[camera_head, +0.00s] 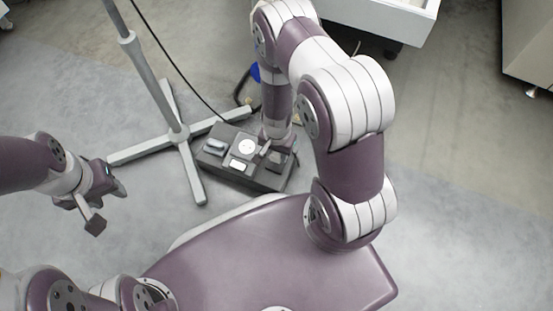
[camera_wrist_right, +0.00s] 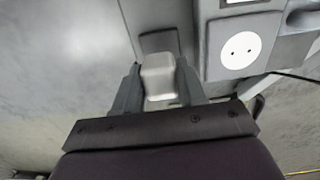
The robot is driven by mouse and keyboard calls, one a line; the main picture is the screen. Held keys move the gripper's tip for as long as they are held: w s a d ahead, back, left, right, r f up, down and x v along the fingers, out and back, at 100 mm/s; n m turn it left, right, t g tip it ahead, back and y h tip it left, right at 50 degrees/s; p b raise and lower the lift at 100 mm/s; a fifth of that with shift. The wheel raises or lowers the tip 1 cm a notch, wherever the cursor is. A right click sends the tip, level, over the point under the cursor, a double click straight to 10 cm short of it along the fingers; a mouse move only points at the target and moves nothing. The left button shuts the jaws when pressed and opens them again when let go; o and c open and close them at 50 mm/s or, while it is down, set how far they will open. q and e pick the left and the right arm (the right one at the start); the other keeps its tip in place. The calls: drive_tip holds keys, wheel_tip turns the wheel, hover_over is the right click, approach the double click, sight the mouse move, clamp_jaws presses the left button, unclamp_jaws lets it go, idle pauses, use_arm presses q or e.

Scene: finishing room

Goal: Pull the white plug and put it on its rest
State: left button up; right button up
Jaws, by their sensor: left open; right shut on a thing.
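The white plug (camera_wrist_right: 158,76) is between the fingers of my right gripper (camera_wrist_right: 160,88) in the right wrist view. My right gripper (camera_head: 272,152) is shut on it at the right part of the dark grey box (camera_head: 243,180). A dark square recess or pad (camera_wrist_right: 160,41) shows just beyond the plug; I cannot tell whether the plug touches it. The round white socket (camera_head: 247,147) on the box is empty, and its two holes show in the right wrist view (camera_wrist_right: 240,50). My left gripper (camera_head: 108,207) is open and empty, away at the left.
A grey stand (camera_head: 180,134) with splayed feet is left of the box, one foot reaching behind it. A black cable (camera_head: 182,76) runs down to the box. A white cabinet (camera_head: 385,18) is at the back.

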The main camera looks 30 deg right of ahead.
sight(276, 158)
wheel_tip(276, 158, down, 5)
drive_tip(key=b, duration=0.4)
drive_tip(key=shift+w+r, duration=0.1)
drive_tip(key=shift+r, duration=0.05)
drive_tip(key=shift+r+p, duration=0.3)
drive_tip(key=shift+r, duration=0.05)
drive_tip(key=shift+c, duration=0.3)
drive_tip(key=shift+f, duration=0.2)
drive_tip(key=o, duration=1.1)
drive_tip(key=shift+o, duration=0.2)
drive_tip(key=shift+r, duration=0.1)
